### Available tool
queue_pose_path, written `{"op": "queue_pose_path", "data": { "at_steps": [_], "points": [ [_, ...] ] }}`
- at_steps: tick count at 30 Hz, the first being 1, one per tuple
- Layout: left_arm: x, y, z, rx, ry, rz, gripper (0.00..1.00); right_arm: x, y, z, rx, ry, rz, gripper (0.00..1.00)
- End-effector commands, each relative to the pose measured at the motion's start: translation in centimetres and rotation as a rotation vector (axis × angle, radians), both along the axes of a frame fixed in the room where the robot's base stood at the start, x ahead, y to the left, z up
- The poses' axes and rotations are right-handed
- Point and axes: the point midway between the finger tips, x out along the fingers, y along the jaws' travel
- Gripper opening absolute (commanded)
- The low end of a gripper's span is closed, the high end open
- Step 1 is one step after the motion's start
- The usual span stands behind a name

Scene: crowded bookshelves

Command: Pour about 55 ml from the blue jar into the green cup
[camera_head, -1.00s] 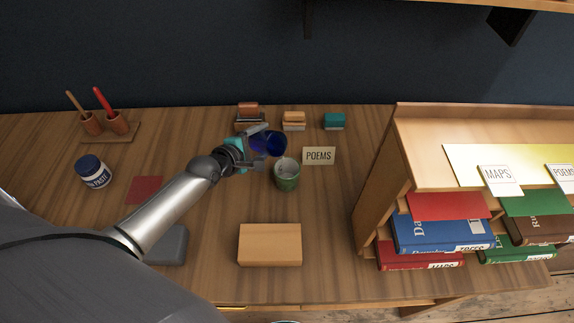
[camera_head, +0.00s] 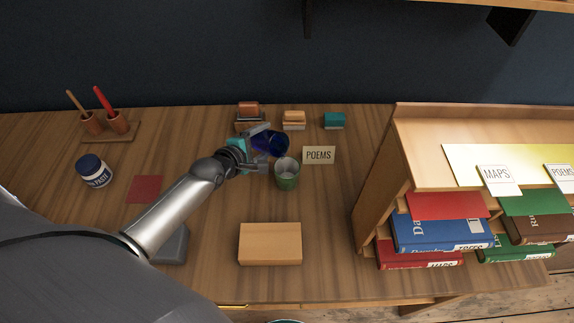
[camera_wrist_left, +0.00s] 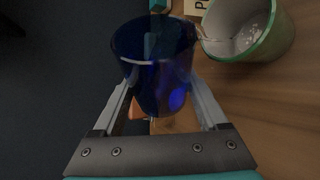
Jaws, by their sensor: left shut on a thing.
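The blue jar (camera_head: 279,144) is see-through dark blue glass. My left gripper (camera_head: 262,150) is shut on it and holds it tilted above the desk, behind the green cup (camera_head: 288,182). In the left wrist view the jar (camera_wrist_left: 155,70) sits between the two fingers, with its mouth near the rim of the cup (camera_wrist_left: 276,40). A thin pale streak runs from the jar's rim into the cup. The cup stands upright, with pale, glinting contents at its bottom. How much is left in the jar is unclear. My right gripper is not in view.
A POEMS card (camera_head: 319,155) stands right of the cup. Small blocks (camera_head: 294,120) line the back. A tan box (camera_head: 270,244) lies in front, a paste jar (camera_head: 94,171) at left. A bookcase (camera_head: 378,190) bounds the right. Desk between cup and tan box is clear.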

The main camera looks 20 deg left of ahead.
Motion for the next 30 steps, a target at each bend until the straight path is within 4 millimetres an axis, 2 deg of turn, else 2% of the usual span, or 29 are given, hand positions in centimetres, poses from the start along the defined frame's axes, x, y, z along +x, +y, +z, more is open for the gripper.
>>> {"op": "queue_pose_path", "data": {
  "at_steps": [30],
  "points": [
    [0.04,0.15,-0.06,0.085,-0.033,0.001,0.01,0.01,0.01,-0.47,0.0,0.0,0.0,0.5]
  ]
}}
